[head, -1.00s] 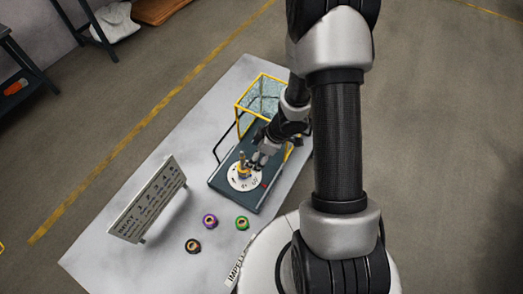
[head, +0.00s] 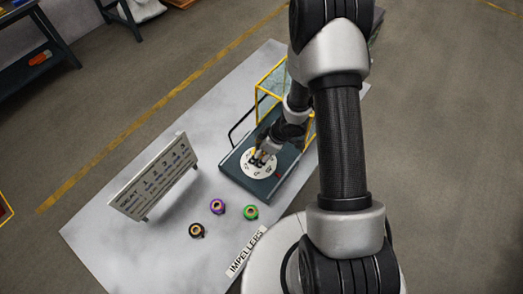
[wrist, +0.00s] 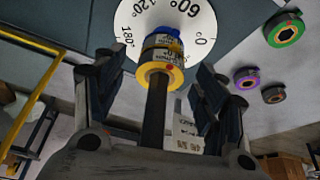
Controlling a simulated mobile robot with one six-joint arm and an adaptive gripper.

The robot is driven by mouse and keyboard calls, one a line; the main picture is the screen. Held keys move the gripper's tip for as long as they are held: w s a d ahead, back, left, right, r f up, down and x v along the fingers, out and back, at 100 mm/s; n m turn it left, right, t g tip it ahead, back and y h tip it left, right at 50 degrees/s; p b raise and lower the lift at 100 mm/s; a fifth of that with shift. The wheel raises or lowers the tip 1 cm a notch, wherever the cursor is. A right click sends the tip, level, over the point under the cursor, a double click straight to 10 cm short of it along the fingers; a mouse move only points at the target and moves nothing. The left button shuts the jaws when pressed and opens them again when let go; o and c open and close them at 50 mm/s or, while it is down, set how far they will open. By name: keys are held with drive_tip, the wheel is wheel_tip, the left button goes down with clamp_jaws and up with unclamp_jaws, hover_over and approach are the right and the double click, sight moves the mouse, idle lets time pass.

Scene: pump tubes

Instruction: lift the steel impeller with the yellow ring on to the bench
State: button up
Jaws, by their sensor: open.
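The steel impeller with the yellow ring (wrist: 160,66) sits around a dark upright rod (wrist: 154,112) in the wrist view. A blue-ringed piece (wrist: 163,38) is on the same rod, on the dial side of it. The white dial (wrist: 195,18) with degree marks lies beneath them; it also shows in the head view (head: 252,172). My gripper (wrist: 155,82) is open, with one finger on each side of the rod and visible gaps to the yellow ring. In the head view my gripper (head: 263,158) is over the dial and hides most of the stack.
Loose ringed pieces lie on the bench (head: 110,245): purple (head: 217,206), green (head: 250,212) and dark (head: 197,230). A yellow-framed guard (head: 262,82) stands behind the dark base (head: 240,181). A sign board (head: 153,178) stands to the left, and an IMPELLERS label (head: 246,250) lies in front.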

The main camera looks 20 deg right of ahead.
drive_tip(key=shift+c, duration=0.2)
drive_tip(key=c, duration=1.4)
drive_tip(key=shift+o, duration=0.2)
drive_tip(key=shift+r+p, duration=0.7)
drive_tip(key=shift+p, duration=0.15)
drive_tip(key=shift+r+p, duration=7.5)
drive_tip(key=shift+p, duration=0.7)
